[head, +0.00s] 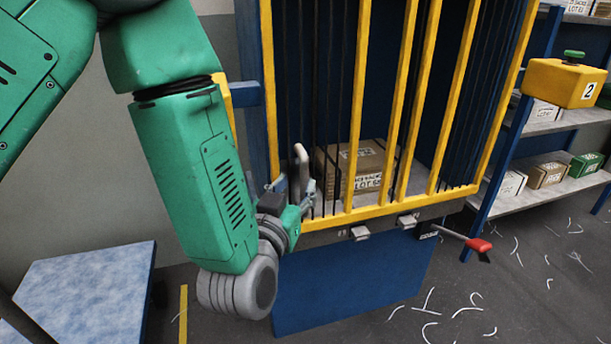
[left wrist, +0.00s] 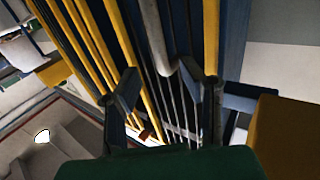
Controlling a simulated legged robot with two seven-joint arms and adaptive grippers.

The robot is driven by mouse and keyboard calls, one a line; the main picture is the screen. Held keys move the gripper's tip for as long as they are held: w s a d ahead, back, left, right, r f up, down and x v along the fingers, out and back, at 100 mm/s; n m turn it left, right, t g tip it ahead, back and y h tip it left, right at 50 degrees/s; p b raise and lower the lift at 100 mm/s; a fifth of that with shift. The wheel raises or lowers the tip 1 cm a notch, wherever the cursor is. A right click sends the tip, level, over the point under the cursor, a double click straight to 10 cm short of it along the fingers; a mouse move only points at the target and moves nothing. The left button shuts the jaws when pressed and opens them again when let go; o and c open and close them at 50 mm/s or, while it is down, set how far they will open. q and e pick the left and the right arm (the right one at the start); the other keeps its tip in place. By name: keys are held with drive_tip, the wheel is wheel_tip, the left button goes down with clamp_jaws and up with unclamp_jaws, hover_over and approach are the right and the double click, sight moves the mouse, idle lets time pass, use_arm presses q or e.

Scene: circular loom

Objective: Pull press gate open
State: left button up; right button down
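The press gate (head: 356,110) is a tall yellow frame with yellow bars, standing closed across the front of the blue press. A grey bar handle (head: 301,165) rises at the gate's lower left. My left gripper (head: 299,190) is at the foot of this handle. In the left wrist view, the fingers of my left gripper (left wrist: 168,88) are spread apart, and the rounded end of the grey handle (left wrist: 156,38) shows between and beyond them. I cannot tell whether a finger touches it. My right gripper is not in view.
A cardboard box (head: 368,168) sits behind the bars. A red-tipped lever (head: 478,244) sticks out at the lower right. A yellow box marked 2 (head: 560,82) and shelves (head: 560,195) stand at right. A pale-topped blue platform (head: 85,290) is at lower left. White scraps litter the floor.

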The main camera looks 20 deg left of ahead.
sight(303, 173)
use_arm(q)
drive_tip(key=w, duration=0.4)
drive_tip(key=shift+w+d+b, duration=0.1)
drive_tip(key=shift+w+b, duration=0.2)
drive_tip(key=shift+w, duration=0.75)
clamp_jaws()
